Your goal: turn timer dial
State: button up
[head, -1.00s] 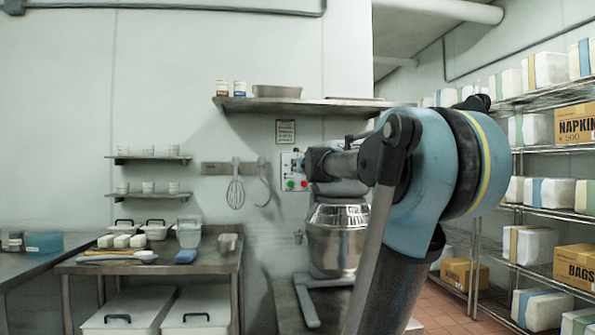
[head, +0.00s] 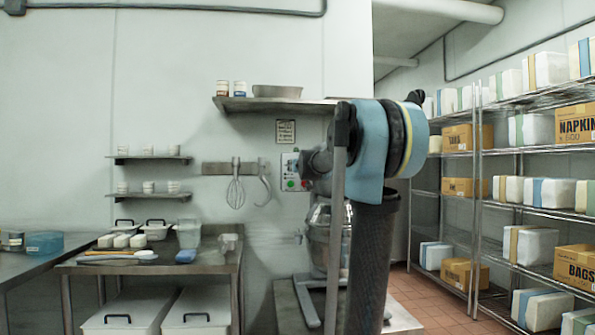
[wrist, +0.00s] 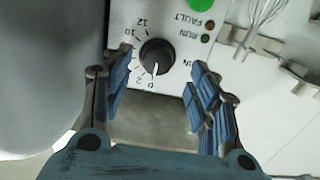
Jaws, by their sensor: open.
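The timer dial (wrist: 157,57) is a round black knob with a white pointer line, on a white control panel (wrist: 180,32) in the wrist view. Printed numbers ring its left side, and the panel appears upside down there. My gripper (wrist: 160,78) is open and empty, with one blue-padded finger to each side of the dial and clear gaps between. I cannot tell how far the fingertips are from the panel. In the head view the control panel (head: 289,172) is on the back wall, partly hidden by my arm.
A green button (wrist: 201,4) and the FAULT lamp (wrist: 210,25) sit near the dial. A whisk (head: 235,190) hangs left of the panel. A metal mixer bowl (head: 322,235) stands below, partly behind my arm. Shelving (head: 520,150) is at the right.

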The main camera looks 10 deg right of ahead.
jog(key=shift+w, duration=2.2)
jog(key=c, duration=1.1)
